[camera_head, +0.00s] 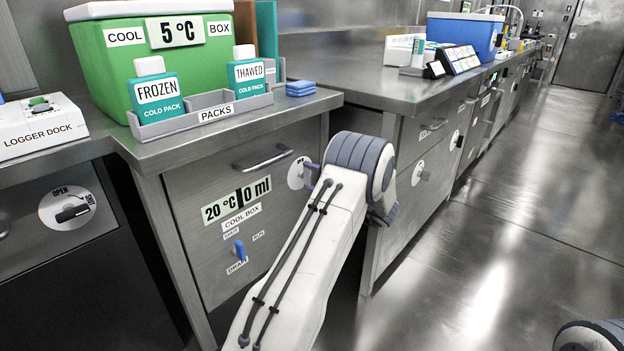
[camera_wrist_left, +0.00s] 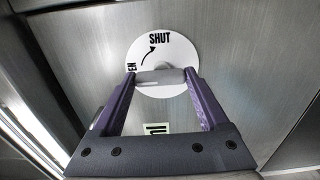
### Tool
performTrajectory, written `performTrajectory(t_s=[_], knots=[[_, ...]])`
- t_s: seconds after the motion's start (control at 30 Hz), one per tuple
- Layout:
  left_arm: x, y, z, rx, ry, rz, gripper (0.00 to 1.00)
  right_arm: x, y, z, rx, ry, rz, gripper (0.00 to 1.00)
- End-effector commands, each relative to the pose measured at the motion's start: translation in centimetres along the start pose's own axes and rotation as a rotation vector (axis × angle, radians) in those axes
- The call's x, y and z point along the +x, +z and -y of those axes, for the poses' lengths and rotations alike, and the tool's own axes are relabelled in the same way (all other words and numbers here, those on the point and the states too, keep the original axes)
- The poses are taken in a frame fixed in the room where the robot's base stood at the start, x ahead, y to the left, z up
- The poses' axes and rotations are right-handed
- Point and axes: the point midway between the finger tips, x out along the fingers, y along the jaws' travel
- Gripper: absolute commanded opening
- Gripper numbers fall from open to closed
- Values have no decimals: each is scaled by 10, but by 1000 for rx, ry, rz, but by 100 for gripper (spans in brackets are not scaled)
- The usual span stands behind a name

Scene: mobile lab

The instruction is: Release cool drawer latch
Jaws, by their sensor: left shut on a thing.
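The latch of the cool drawer is a white disc (camera_head: 295,174) at the upper right of the steel front below the green cool box. In the left wrist view the disc (camera_wrist_left: 176,52) reads SHUT, with a curved arrow and a partly hidden word ending in EN. A grey latch handle (camera_wrist_left: 160,78) lies level across it. My left gripper (camera_head: 311,172) is at the disc, largely hidden by my arm in the head view. In the left wrist view its purple fingers (camera_wrist_left: 161,82) are closed on the handle's two ends. My right gripper is out of view.
The front (camera_head: 206,262) has a bar handle (camera_head: 262,159), a 20 °C / 0 ml display (camera_head: 238,199) and a blue drain tap (camera_head: 240,250). The green cool box (camera_head: 100,62) and cold packs (camera_head: 157,92) stand above. Open floor (camera_head: 500,235) lies to the right.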

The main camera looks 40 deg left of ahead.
Motion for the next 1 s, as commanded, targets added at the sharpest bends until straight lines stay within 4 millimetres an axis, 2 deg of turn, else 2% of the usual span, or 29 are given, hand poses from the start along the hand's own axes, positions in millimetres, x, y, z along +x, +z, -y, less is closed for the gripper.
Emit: performTrajectory(t_s=[0.03,0.07,0.1,0.33,0.43,0.8,1.0], knots=[[0,0,1,-3,-2,-1,85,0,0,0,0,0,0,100],[0,0,1,-3,-2,-1,96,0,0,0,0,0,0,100],[0,0,1,-2,-2,-1,100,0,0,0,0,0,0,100],[-1,0,0,-1,-1,0,100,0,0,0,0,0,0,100],[-8,1,-1,0,-1,2,100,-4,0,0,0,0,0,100],[-77,1,-2,0,-1,4,100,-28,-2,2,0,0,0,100],[-100,0,0,-1,-2,1,100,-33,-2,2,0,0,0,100]])
